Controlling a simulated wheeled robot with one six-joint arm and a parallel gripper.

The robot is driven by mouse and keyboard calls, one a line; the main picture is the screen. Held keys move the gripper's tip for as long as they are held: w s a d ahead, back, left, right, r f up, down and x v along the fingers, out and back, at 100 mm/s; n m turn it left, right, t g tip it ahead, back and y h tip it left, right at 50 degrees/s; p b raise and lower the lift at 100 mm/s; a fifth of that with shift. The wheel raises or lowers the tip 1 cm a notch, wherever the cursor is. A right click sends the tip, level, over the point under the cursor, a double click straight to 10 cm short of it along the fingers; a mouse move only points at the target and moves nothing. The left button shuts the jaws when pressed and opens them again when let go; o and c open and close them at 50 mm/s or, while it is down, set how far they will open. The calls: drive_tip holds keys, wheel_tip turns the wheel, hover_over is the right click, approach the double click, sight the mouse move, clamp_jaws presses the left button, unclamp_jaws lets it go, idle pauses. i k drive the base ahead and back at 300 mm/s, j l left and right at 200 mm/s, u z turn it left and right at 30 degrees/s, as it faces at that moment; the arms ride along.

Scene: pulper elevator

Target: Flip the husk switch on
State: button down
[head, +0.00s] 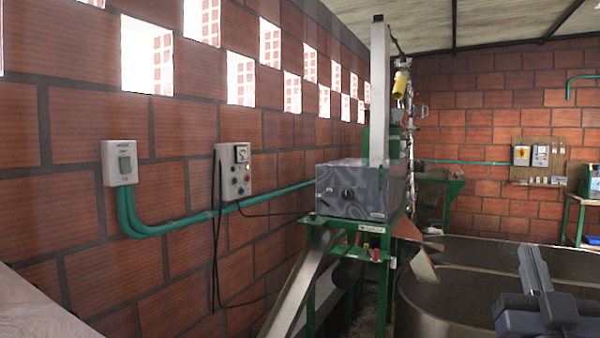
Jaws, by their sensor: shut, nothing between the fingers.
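A light grey switch box (112,162) with a darker grey rocker (124,163) is on the brick wall at left. Small lettering above the rocker is too small to read surely, so I cannot tell if this is the husk switch, nor its on or off position. Right of it, a grey control box (231,170) carries a dial and several coloured buttons. My gripper (530,256), dark blue-grey, is at the lower right in front of the round vat. Its fingers are together and hold nothing. It is far to the right of both boxes and touches neither.
A machine with a grey patterned housing (345,192), green frame and metal chute (297,287) stands mid-view. A large round vat (450,305) fills the lower right. Green conduit (160,229) and black cables run along the wall. More switch boxes (521,155) are on the far wall.

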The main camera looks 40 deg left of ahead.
sight(125, 162)
drive_tip(key=i+j+u, duration=0.15)
drive_tip(key=i+u, duration=0.3)
drive_tip(key=i+j+u, duration=0.1)
drive_tip(key=i+u, duration=0.15)
drive_tip(key=u, duration=0.15)
drive_tip(key=i+l+u, duration=0.1)
drive_tip(key=i+u, duration=0.35)
drive_tip(key=i+l+u, duration=0.15)
drive_tip(key=u, duration=0.3)
drive_tip(key=i+j+u, duration=0.2)
drive_tip(key=i+u, duration=0.6)
drive_tip(key=u, duration=0.2)
drive_tip(key=i+u, duration=0.5)
drive_tip(key=z, duration=0.55)
